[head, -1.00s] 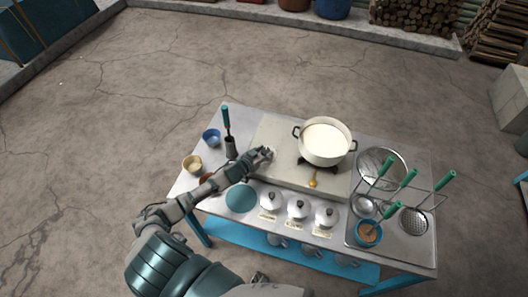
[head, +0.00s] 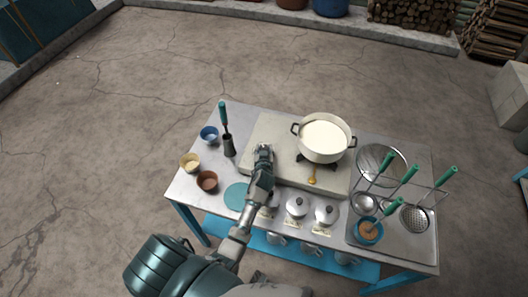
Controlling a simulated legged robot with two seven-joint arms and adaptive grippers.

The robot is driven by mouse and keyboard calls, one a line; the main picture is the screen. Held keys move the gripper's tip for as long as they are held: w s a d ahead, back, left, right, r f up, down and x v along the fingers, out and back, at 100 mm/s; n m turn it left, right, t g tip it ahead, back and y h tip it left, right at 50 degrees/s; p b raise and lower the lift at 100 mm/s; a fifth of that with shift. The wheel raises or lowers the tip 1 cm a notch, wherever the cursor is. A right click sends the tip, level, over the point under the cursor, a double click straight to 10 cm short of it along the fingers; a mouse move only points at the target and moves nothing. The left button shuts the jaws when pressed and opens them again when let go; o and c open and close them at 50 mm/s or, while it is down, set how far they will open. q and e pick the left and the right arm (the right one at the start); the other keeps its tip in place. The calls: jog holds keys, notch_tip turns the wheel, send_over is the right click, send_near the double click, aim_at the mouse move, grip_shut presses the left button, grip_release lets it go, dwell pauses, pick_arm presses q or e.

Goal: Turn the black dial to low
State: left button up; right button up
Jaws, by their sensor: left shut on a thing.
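My left gripper (head: 263,152) is over the left part of the pale stove slab (head: 285,130), fingers shut at the slab's surface. The black dial is hidden by the fingers, and I see no black dial elsewhere. Its setting cannot be read. A white pot of milk (head: 324,136) with two dark handles stands on the burner at the slab's right, clear of my gripper. My right gripper is not in view.
A small golden knob (head: 312,180) is in front of the pot. Small bowls (head: 207,181) and a green-handled tool in a dark holder (head: 229,146) stand at left. Lidded pots (head: 297,206) line the front. A utensil rack (head: 400,185) is at right.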

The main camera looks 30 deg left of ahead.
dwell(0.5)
pick_arm(q)
jog(key=o, duration=1.1)
jog(key=shift+o, duration=0.2)
jog(key=shift+r, duration=0.1)
notch_tip(320, 180, up, 10)
jog(key=shift+w, duration=0.1)
